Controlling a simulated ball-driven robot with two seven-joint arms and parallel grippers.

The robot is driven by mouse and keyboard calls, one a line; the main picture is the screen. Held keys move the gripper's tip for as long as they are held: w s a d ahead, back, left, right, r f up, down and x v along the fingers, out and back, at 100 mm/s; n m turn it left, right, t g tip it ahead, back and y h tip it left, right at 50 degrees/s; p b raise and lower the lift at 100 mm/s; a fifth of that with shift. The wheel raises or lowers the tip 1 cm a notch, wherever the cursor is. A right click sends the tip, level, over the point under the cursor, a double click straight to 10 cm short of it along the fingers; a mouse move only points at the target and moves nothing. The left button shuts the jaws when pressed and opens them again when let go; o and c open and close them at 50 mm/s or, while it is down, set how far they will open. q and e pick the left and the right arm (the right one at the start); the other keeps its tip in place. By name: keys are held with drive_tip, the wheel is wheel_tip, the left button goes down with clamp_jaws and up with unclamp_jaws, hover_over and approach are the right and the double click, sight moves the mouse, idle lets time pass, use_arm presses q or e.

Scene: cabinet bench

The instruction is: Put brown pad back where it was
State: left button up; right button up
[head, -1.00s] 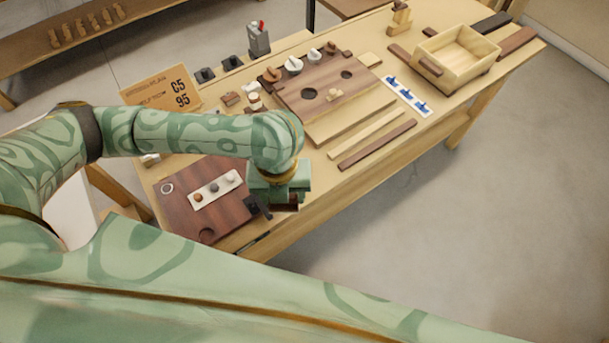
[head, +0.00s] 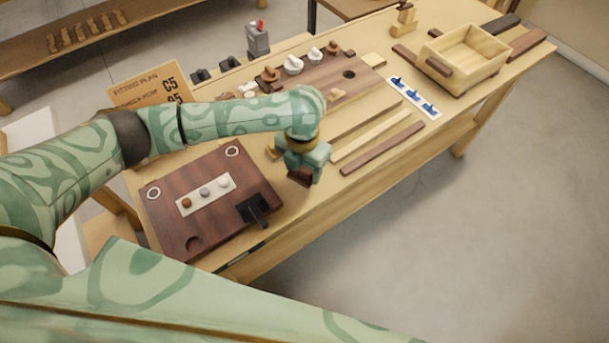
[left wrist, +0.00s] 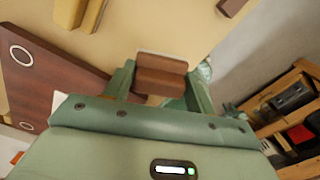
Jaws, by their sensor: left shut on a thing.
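My left gripper (head: 303,172) is shut on a brown pad (left wrist: 161,75), a small blocky piece seen between the fingers in the left wrist view. In the head view the pad (head: 300,177) shows below the fingers, partly hidden by them. The gripper is above the bench's front part, right of the dark red-brown board (head: 222,218). This board also shows at the left of the left wrist view (left wrist: 45,85). It has white rings, a round recess, a black fitting (head: 254,208) and a white strip (head: 217,197) with three round buttons. My right gripper is not in view.
Right of the gripper lie a pale strip (head: 377,136) and a dark brown strip (head: 383,148). Behind my arm is a wooden board with holes (head: 366,86) and several knobs. A wooden box (head: 462,85) and a white card with blue pieces (head: 433,113) are further right.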

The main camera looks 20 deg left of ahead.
sight(304, 175)
use_arm(q)
drive_tip(key=shift+w+f, duration=0.25)
drive_tip(key=shift+f, duration=0.05)
drive_tip(key=f+b, duration=0.1)
drive_tip(key=f, duration=0.1)
drive_tip(key=f+b, duration=0.1)
drive_tip(key=shift+w+f, duration=0.2)
drive_tip(key=shift+f, duration=0.15)
drive_tip(key=shift+r, duration=0.15)
drive_tip(key=o, duration=1.2)
wheel_tip(304, 175, up, 12)
drive_tip(key=p, duration=0.5)
drive_tip(key=shift+a, duration=0.1)
